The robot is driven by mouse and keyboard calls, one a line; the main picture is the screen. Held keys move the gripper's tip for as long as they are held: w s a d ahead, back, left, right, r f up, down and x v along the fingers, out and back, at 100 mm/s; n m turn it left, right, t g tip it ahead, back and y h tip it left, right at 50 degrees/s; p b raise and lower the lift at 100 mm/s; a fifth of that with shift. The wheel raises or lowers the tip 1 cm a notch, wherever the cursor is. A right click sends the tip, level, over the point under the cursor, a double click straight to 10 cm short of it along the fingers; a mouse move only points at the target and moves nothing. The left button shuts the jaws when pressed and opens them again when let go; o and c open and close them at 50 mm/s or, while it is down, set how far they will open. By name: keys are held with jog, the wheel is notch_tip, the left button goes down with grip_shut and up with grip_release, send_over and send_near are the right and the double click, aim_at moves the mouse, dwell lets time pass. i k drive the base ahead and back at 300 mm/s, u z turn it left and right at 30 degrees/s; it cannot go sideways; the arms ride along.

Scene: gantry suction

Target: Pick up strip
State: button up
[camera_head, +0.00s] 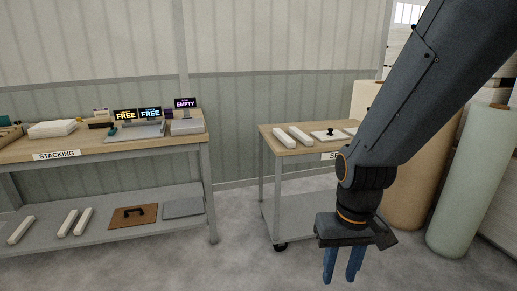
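White strips show in two places. Two lie side by side on the top of the right cart, a left one (287,138) and a right one (299,134). Several more lie on the lower shelf of the stacking table, among them one at the far left (21,230) and a close pair, left (68,223) and right (83,222). My gripper (341,270) points down in front of the right cart, in the lower right of the view. Its two blue fingers are apart with nothing seen between them. It touches no strip.
The stacking table (120,147) holds small screens, a grey device and white blocks. Its lower shelf (110,222) also holds a brown board with a handle (133,216). The wheeled cart (268,128) carries a black-knobbed plate (328,134). Large rolls (465,195) stand right. Floor between tables is clear.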

aim_at(285, 139)
jog(key=u, duration=0.1)
jog(key=i, duration=2.9)
jog(key=z, duration=0.4)
